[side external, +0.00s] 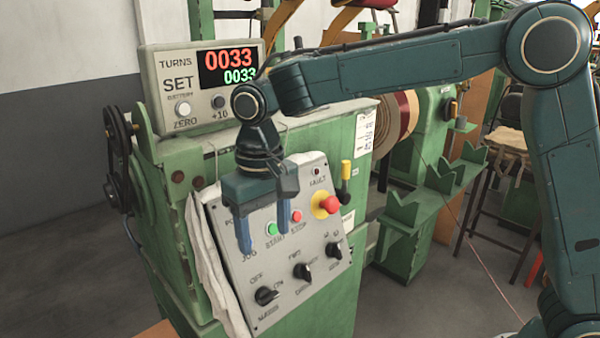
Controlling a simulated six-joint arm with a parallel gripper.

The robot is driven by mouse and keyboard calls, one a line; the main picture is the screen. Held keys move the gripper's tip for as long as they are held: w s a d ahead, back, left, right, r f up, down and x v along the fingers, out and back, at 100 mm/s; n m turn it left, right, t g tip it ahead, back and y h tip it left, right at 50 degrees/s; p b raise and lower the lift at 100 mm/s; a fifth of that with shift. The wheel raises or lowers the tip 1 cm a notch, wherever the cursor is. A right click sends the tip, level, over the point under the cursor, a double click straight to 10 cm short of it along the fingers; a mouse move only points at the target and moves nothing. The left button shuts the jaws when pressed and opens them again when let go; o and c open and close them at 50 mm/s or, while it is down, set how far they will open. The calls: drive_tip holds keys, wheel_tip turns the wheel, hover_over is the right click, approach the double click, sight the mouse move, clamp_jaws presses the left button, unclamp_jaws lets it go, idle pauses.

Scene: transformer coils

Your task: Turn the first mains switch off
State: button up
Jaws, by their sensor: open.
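The lower-left black rotary switch (265,296) is on the sloping grey control panel (325,218). Small lettering above it looks like OFF on its left and ON on its right. Its pointer seems turned to the right, toward the ON side, though it is small. The label below it is too small to read surely. My gripper (264,232) is open and empty, pointing down in front of the panel's upper left. Its fingers are above the switch in the picture and apart from it. The gripper hides part of the panel's upper left.
The panel also has two more black knobs (302,271) (333,251), a green button (271,229), a red button (297,216) and a red emergency stop (330,204). A yellow-topped lever (346,170) stands beside it. A display (228,66) above reads 0033. White cloth (208,262) hangs at the panel's left edge.

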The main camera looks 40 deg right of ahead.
sight(269, 296)
wheel_tip(269, 296, down, 14)
drive_tip(key=shift+r, duration=0.1)
idle(0.7)
drive_tip(key=c, duration=1)
